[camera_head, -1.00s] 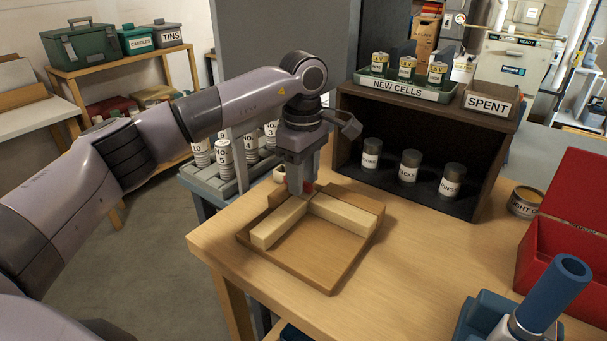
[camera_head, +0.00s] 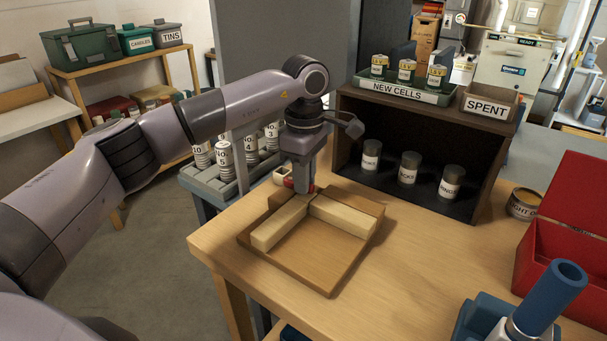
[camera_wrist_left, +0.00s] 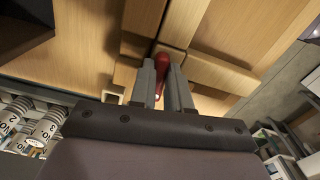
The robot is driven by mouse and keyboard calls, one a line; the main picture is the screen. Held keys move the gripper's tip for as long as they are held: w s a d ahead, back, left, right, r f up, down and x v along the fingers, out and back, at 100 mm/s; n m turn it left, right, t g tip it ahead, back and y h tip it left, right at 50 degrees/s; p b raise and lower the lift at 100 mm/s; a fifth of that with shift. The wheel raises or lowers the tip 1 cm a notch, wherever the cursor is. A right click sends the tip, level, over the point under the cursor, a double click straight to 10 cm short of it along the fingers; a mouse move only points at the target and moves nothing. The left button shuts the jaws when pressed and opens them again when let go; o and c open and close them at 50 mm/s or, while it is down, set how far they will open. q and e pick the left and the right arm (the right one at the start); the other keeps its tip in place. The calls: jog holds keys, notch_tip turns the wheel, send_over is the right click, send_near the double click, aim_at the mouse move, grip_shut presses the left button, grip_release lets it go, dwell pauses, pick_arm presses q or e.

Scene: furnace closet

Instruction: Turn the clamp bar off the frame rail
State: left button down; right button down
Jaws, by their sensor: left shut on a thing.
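A wooden board (camera_head: 315,268) lies on the bench with two pale frame rails, one running toward the lower left (camera_head: 280,223) and one toward the lower right (camera_head: 343,214), meeting at a back corner. My left gripper (camera_head: 301,190) points down at this corner. A red clamp bar (camera_head: 288,183) shows just left of its fingers. In the left wrist view the gripper (camera_wrist_left: 165,72) is shut on the red clamp bar (camera_wrist_left: 162,60), which lies between its fingers near the corner. The fingers hide part of the bar. My right gripper is out of view.
A dark shelf (camera_head: 340,165) with several labelled jars stands behind the board. An open red box (camera_head: 565,253) and a blue cylinder (camera_head: 553,290) on a stand are at the right. A rack of white canisters (camera_head: 224,160) is behind left. The bench's front middle is clear.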

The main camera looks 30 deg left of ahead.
pick_arm(q)
jog(key=n, duration=0.1)
jog(key=n+p, duration=0.1)
jog(key=shift+w+r+n, duration=0.15)
jog(key=shift+w+n, duration=0.15)
jog(key=shift+w, duration=0.1)
jog(key=shift+w+a+n+p, duration=0.1)
jog(key=shift+w+n+p, duration=0.2)
jog(key=shift+n, duration=0.6)
jog(key=n, duration=0.1)
jog(key=n+p, duration=0.1)
jog(key=shift+w+a+n, duration=0.2)
jog(key=shift+w+n, duration=0.05)
jog(key=shift+n, duration=0.05)
jog(key=n, duration=0.1)
jog(key=n+p, duration=0.1)
jog(key=n, duration=0.1)
jog(key=w+a+n, duration=0.1)
jog(key=shift+n+p, duration=0.3)
jog(key=shift+w+a+n+p, duration=0.1)
jog(key=shift+a+n+p, duration=0.25)
jog(key=shift+n, duration=0.8)
jog(key=shift+w+a+n+p, duration=0.1)
jog(key=shift+a+n+p, duration=0.15)
jog(key=shift+n, duration=0.9)
jog(key=c, duration=1.1)
grip_release()
jog(key=shift+s, duration=0.1)
